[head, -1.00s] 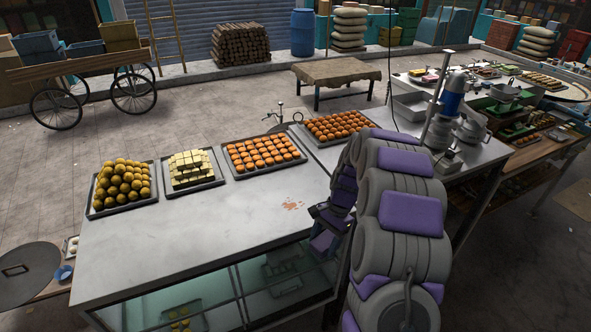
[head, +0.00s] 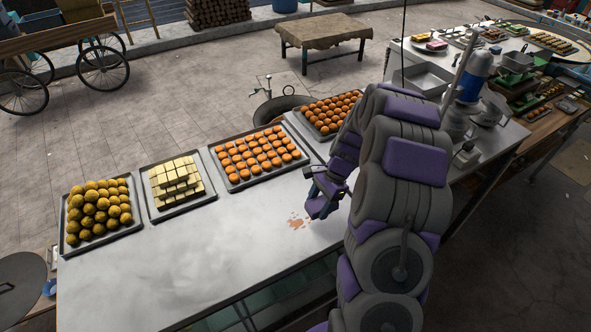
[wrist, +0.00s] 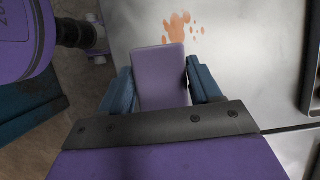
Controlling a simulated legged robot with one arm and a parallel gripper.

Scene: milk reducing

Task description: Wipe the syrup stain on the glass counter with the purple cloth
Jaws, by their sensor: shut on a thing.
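The syrup stain (head: 298,221) is an orange-brown patch of splotches on the pale glass counter (head: 190,258). It also shows at the top of the wrist view (wrist: 178,24). My gripper (head: 322,190) is just right of the stain, over the counter, pointing down. In the wrist view my gripper's blue fingers (wrist: 162,92) are shut on the purple cloth (wrist: 160,62), which looks like a flat folded pad. The cloth's far edge is short of the stain in that view. I cannot tell whether the cloth touches the counter.
Trays of yellow balls (head: 97,213), pale blocks (head: 178,186) and orange sweets (head: 258,157) line the counter's back edge, with another orange tray (head: 330,113) farther right. The counter left of the stain is clear. A metal mixer (head: 470,85) stands on the right.

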